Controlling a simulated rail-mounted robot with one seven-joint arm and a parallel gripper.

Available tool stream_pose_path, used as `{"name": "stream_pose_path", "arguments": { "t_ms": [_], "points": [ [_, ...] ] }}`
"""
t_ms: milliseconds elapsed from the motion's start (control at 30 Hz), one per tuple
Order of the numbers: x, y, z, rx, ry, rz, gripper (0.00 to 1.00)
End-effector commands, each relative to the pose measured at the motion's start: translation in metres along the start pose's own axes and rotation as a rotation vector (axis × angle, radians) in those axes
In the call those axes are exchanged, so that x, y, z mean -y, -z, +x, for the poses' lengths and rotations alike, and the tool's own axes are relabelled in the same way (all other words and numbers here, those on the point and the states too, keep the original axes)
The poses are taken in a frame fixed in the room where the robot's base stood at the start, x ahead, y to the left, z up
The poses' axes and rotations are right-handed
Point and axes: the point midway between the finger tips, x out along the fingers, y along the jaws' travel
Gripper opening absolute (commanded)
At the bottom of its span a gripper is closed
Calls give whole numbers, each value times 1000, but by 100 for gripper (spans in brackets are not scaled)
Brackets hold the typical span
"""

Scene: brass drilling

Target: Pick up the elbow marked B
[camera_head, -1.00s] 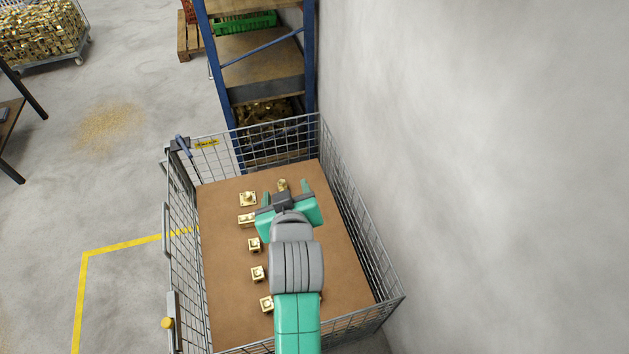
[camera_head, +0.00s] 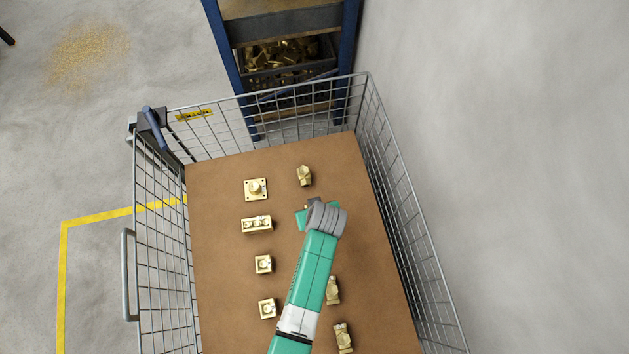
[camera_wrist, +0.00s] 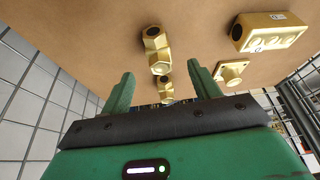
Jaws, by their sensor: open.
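My gripper (camera_wrist: 160,69) is open and empty, its two green fingers apart. In the wrist view a brass elbow-like fitting (camera_wrist: 155,44) lies on the brown board just beyond the fingertips, roughly centred between them. A second such fitting (camera_wrist: 166,90) shows farther off, between the fingers. In the head view similar fittings lie near the far edge (camera_head: 304,176) and to the right of my arm (camera_head: 333,290), with another (camera_head: 343,338) at the front. My wrist hides the board beneath it and most of my gripper. I cannot read a B on any fitting.
A brass flange (camera_head: 255,188), a multi-port block (camera_head: 256,223) and two small blocks (camera_head: 264,264) (camera_head: 268,309) form a left row on the board (camera_head: 225,260). Wire mesh walls (camera_head: 408,215) surround the board.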

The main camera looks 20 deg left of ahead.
Motion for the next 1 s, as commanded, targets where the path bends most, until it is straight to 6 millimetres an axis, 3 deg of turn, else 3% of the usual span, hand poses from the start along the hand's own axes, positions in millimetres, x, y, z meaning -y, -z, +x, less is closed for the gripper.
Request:
{"name": "stream_pose_path", "arguments": {
  "t_ms": [100, 233, 400, 500, 767, 1000],
  "points": [
    [0, 0, 20, -2, -1, -2, 62],
    [0, 0, 24, -2, -1, -1, 62],
    [-1, -2, 60, -3, -2, -2, 62],
    [-1, 0, 70, -3, -2, -1, 62],
    [-1, 1, 71, -3, -2, -1, 62],
    [-1, 1, 71, -3, -2, -1, 19]
  ]
}}
